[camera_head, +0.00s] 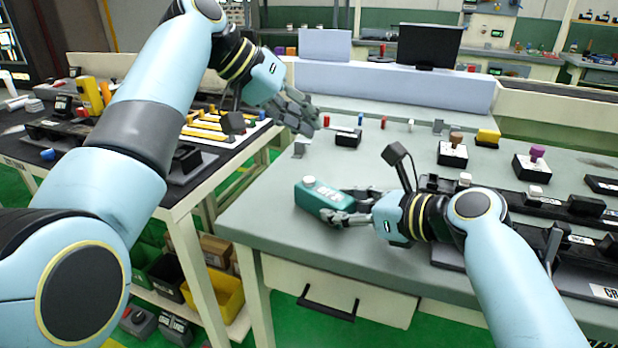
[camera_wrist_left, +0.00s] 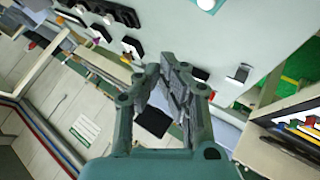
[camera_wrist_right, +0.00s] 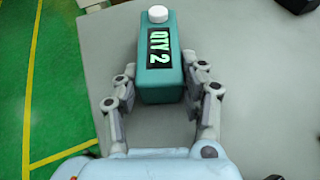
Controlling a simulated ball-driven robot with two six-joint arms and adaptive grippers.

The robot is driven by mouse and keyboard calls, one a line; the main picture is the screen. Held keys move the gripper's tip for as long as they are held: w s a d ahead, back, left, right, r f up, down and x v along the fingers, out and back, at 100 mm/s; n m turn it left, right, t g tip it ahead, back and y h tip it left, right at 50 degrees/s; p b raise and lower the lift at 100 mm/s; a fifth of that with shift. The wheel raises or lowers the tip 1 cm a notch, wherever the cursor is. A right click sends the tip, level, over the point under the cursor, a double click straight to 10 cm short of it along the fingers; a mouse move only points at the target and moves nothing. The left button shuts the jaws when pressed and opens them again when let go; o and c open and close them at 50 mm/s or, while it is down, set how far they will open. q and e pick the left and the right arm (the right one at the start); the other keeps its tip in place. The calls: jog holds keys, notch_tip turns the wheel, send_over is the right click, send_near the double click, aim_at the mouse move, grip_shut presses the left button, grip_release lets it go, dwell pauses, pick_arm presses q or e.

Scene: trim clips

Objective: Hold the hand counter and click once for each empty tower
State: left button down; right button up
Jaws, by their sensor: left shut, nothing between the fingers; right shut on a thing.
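The hand counter (camera_head: 322,197) is a teal box with a white button on one end. My right gripper (camera_head: 345,206) is shut around its sides, at the table's front left. In the right wrist view the counter (camera_wrist_right: 160,65) shows "QTY 2" on its dark display, its white button uncovered. My left gripper (camera_head: 305,112) is shut and empty, raised above the table, apart from the counter; its fingers also show in the left wrist view (camera_wrist_left: 172,82). Black blocks with a brown top (camera_head: 453,152) and a purple top (camera_head: 532,166) stand at the right. I cannot tell which things are towers.
A small black block (camera_head: 348,137) and small coloured pieces stand along the back of the grey table (camera_head: 285,235). A yellow-topped block (camera_head: 487,138) is at back right. Dark fixtures fill the right side. A second bench with yellow strips (camera_head: 205,130) is at left.

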aim_at(309, 180)
pick_arm(q)
notch_tip(309, 180, up, 2)
jog(key=shift+r, duration=0.15)
jog(key=shift+f, duration=4.4)
jog(key=shift+f, duration=0.15)
jog(key=shift+f, duration=0.25)
jog(key=shift+f, duration=0.5)
jog(key=shift+r, duration=0.9)
